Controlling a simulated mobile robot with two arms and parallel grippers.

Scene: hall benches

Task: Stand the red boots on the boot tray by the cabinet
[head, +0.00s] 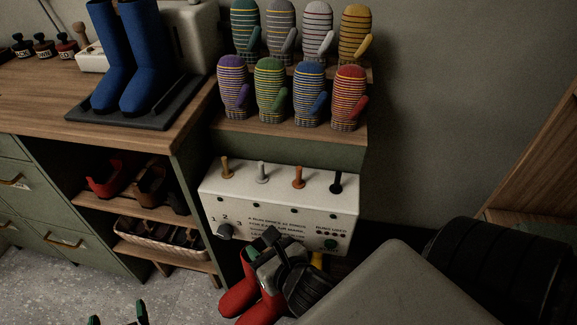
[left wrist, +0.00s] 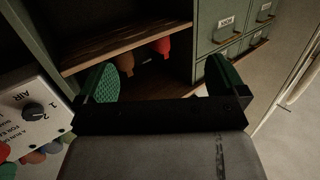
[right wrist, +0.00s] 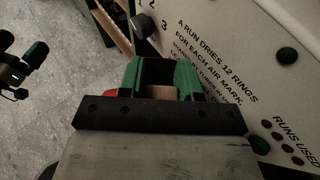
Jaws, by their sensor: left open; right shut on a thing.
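The red boots (head: 237,298) hang at the bottom centre of the head view, in front of the white box; their tops are mostly hidden by my right gripper (head: 276,250), which is shut on them. In the right wrist view only a sliver of red (right wrist: 110,94) shows beside the green fingers. My left gripper (head: 118,318) is open and empty at the bottom left, over the floor; its fingers stand wide apart in the left wrist view (left wrist: 161,88). A dark tray (head: 118,124) on the wooden cabinet top carries blue boots (head: 143,68). I see no other tray.
The white box (head: 280,198) with pegs and knobs stands below a ledge of striped mittens (head: 310,95). The green cabinet (head: 75,185) has open shelves with red and brown shoes (head: 105,180) and a basket (head: 160,240). Grey speckled floor (head: 40,290) is clear at lower left.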

